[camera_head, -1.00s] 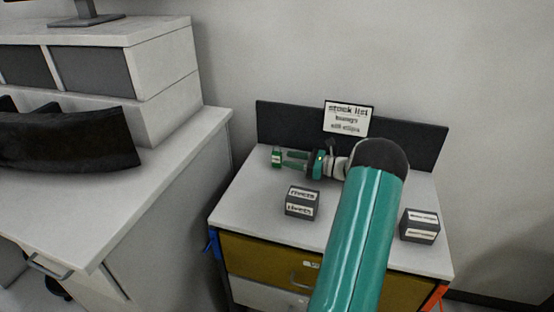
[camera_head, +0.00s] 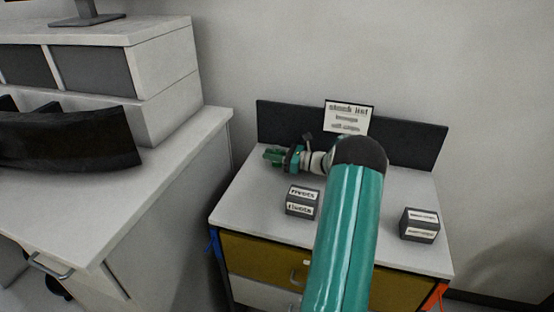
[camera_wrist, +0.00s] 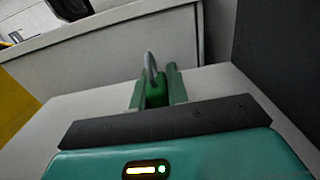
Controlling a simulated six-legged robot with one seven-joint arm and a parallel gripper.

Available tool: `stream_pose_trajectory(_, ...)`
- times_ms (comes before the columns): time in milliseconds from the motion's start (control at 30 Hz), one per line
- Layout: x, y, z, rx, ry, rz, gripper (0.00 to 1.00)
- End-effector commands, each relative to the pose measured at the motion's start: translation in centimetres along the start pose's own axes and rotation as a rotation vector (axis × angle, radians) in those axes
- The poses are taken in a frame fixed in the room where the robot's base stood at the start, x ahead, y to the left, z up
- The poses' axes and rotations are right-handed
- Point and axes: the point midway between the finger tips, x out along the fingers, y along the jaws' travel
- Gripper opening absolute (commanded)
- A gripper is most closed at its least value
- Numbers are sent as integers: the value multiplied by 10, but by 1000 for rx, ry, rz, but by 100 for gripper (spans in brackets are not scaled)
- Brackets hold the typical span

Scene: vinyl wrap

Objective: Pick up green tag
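The green tag (camera_wrist: 156,94) is a small green piece standing on the white top of the drawer cabinet, with a grey loop above it in the wrist view. My gripper (camera_wrist: 158,88) is around it, one green finger on each side. The fingers are apart; whether they touch the tag is hard to tell. In the head view my gripper (camera_head: 272,156) is at the cabinet's back left, pointing left, and its fingers mostly hide the tag.
A dark labelled box (camera_head: 302,202) stands in front of my gripper, and another dark box (camera_head: 420,226) stands at the right. A stock list sign (camera_head: 348,117) stands at the back by a black panel (camera_head: 285,122). A white desk (camera_head: 120,190) is at the left.

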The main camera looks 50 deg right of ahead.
Motion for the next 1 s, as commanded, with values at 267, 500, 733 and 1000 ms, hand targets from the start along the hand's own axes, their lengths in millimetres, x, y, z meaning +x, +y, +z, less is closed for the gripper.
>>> stream_pose_trajectory(267, 0, 0, 0, 0, 0, 0, 0)
stream_pose_trajectory(500, 0, 0, 8, -2, 0, 0, 0)
stream_pose_trajectory(733, -2, 4, 39, -3, 0, -1, 0)
stream_pose_trajectory(1000, -12, 51, 94, -4, 1, 0, 0)
